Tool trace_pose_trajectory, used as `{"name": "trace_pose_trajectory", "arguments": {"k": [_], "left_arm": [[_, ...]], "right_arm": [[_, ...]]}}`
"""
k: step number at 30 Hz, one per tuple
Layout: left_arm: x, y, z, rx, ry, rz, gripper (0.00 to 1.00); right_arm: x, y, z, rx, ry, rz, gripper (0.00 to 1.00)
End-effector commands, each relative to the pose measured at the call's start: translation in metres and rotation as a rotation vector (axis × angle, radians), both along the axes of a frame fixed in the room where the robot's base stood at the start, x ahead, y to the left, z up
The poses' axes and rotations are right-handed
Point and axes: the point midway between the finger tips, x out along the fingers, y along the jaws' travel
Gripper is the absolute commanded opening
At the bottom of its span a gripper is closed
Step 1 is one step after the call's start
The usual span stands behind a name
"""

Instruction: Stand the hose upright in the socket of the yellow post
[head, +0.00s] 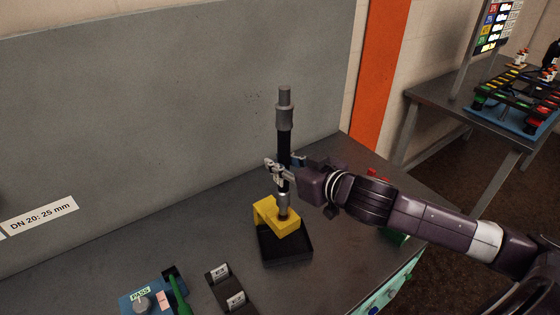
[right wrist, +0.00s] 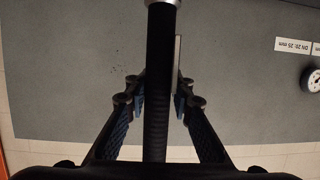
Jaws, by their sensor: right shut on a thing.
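The hose (head: 284,145) is black with grey metal fittings at both ends. It stands upright above the yellow post (head: 264,214), which rises from a black square base (head: 286,248). The hose's lower end meets the top of the yellow post; how deep it sits in the socket I cannot tell. My right gripper (head: 281,172) is shut on the hose just above its lower fitting. In the right wrist view the hose (right wrist: 160,80) runs between the two fingers (right wrist: 158,100). My left gripper is not in view.
A blue device (head: 145,300) with a dial and a PASS label sits at the front left. Black labelled holders (head: 226,288) stand beside it. A grey panel (head: 170,100) rises behind the table. Table surface left of the post is clear. Another bench (head: 450,110) stands at the right.

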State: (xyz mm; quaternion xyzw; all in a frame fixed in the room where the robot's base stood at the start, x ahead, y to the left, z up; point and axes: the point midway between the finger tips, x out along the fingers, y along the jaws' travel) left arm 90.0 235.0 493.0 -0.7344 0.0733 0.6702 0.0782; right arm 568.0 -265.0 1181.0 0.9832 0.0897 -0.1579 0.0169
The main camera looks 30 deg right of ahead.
Motion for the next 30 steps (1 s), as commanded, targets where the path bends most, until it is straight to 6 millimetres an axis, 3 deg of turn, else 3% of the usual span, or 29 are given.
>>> {"name": "trace_pose_trajectory", "arguments": {"k": [30], "left_arm": [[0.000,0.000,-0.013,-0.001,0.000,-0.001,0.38]], "right_arm": [[0.001,0.000,-0.017,0.001,-0.006,0.000,0.00]]}}
